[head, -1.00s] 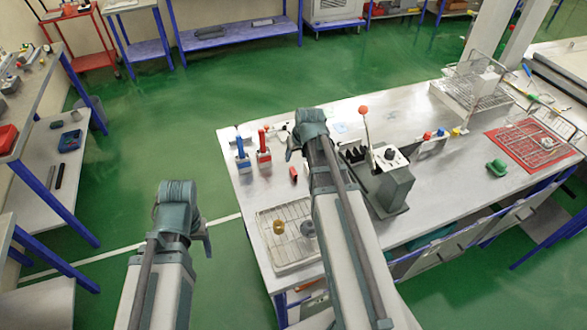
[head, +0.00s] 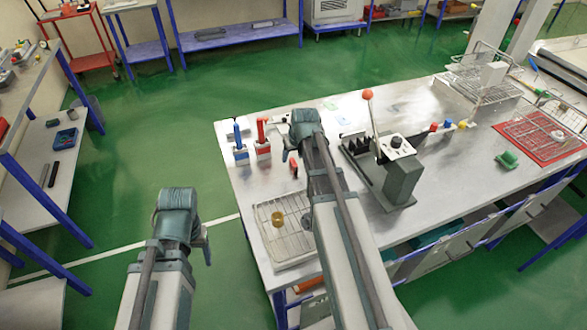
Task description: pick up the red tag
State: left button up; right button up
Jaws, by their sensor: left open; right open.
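A small red piece (head: 294,168), which looks like the red tag, is on the metal workbench (head: 232,188) near its left end. It is partly hidden by my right arm. My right gripper (head: 287,154) is just above it in the picture, with its jaw partly hidden behind the wrist; it is open and nothing shows in it. The height above the bench is hard to tell. My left gripper (head: 207,252) is open and empty over the green floor, left of the bench.
Blue-handled (head: 239,143) and red-handled (head: 262,138) devices stand left of my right gripper. A wire tray (head: 268,212) with a brass-coloured cylinder (head: 277,219) is nearer me. A lever press (head: 395,172) stands to the right. A green object (head: 507,160) is further right.

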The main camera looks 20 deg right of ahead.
aim_at(294, 162)
jog(key=shift+s+d+b+x, duration=0.15)
jog(key=shift+b+x, duration=1.15)
jog(key=shift+x, duration=0.05)
jog(key=shift+s+d+b+x, duration=0.15)
jog(key=shift+s+b+x, duration=0.05)
jog(key=shift+b+x, duration=1.1)
jog(key=shift+c, duration=0.4)
grip_shut()
